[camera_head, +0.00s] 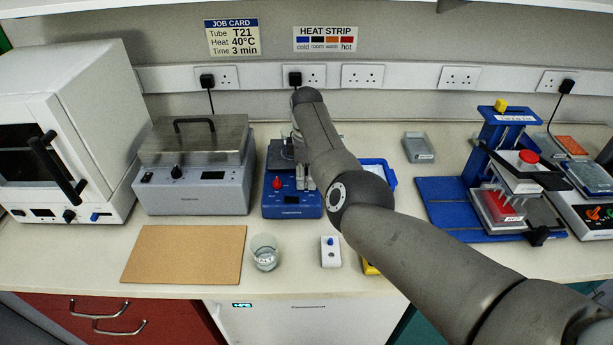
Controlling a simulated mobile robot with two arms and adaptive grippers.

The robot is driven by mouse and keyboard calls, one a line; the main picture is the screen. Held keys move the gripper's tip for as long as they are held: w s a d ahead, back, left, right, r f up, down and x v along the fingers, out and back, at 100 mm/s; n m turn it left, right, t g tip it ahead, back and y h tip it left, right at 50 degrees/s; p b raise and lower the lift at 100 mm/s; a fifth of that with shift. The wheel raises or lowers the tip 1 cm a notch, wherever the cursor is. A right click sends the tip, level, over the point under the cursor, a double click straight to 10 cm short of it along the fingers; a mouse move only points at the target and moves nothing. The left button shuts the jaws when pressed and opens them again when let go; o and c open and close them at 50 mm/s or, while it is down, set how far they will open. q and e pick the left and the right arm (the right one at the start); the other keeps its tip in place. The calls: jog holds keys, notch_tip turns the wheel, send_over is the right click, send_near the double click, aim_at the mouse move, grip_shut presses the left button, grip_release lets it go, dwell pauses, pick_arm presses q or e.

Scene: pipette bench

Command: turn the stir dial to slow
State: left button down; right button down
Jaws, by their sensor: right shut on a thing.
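The blue stirrer (290,205) stands on the bench left of the picture's middle. My right arm reaches in from the lower right and over the bench. My right gripper (304,184) points down at the right part of the stirrer's front and is shut on the stir dial. The fingers hide that dial, so its setting cannot be read. My left gripper is not in view.
A grey lidded bath (195,190) stands left of the stirrer. A glass beaker (264,252), a cork mat (186,254) and a small white box with a blue knob (330,252) are in front. A blue press (450,205) stands right. My arm hides part of the bench.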

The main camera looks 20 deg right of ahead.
aim_at(307, 179)
jog(key=m+p, duration=0.1)
jog(key=m, duration=0.2)
jog(key=shift+r, duration=0.1)
jog(key=m+p, duration=0.1)
jog(key=m, duration=0.3)
jog(key=shift+m, duration=0.3)
jog(key=m, duration=0.4)
jog(key=shift+w, duration=0.1)
jog(key=shift+m, duration=2.7)
jog(key=c, duration=1.3)
grip_release()
jog(key=shift+c, duration=0.2)
jog(key=shift+o, duration=0.4)
notch_tip(307, 179, up, 12)
